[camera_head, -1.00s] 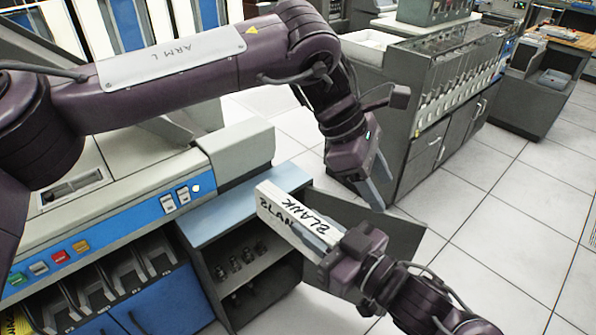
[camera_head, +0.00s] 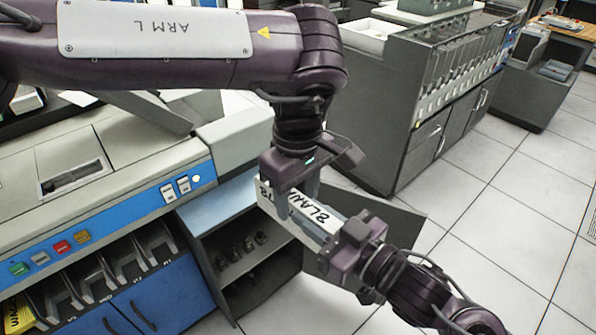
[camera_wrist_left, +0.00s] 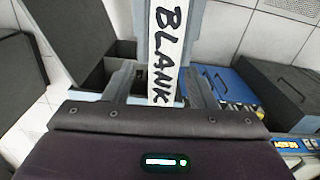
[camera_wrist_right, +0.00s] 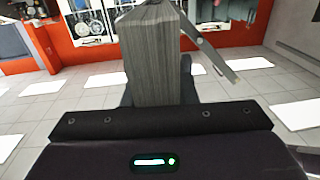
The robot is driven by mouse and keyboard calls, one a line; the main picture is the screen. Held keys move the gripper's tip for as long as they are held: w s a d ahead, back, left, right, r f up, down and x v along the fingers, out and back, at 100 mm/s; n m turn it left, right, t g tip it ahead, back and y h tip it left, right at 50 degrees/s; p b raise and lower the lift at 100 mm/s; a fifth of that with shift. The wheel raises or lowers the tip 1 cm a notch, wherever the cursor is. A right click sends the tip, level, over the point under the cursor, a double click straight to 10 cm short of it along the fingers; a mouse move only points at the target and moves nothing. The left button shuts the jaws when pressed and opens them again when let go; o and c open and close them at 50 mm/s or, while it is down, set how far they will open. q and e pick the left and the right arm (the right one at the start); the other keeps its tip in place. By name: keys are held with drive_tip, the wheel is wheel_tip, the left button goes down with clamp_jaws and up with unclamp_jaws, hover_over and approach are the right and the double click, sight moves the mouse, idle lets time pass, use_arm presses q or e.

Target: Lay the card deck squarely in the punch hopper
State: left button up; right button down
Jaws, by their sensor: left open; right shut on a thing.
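The card deck (camera_head: 322,220) is a white-faced block marked BLANK, held in the air in front of the cream machine. My right gripper (camera_head: 325,243) is shut on its near right end. In the right wrist view the grey card edges of the deck (camera_wrist_right: 155,60) stand up from the jaws. My left gripper (camera_head: 298,200) is open above the deck, pointing down. In the left wrist view its fingers lie on either side of the BLANK face of the deck (camera_wrist_left: 167,55); contact cannot be told. A recess (camera_head: 75,178) in the machine's top may be the hopper.
The cream machine (camera_head: 130,145) with a blue button strip stands at left, with card pockets (camera_head: 110,275) below. A grey cabinet (camera_head: 250,275) with an open door is under the deck. A grey sorter-like unit (camera_head: 430,110) stands behind. Tiled floor at right is clear.

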use_arm(q)
drive_tip(key=shift+f, duration=2.5)
use_arm(e)
drive_tip(key=shift+r, duration=0.1)
use_arm(q)
clamp_jaws()
drive_tip(key=shift+d+r, duration=0.1)
use_arm(e)
drive_tip(key=c, duration=1.4)
unclamp_jaws()
drive_tip(key=o, duration=0.3)
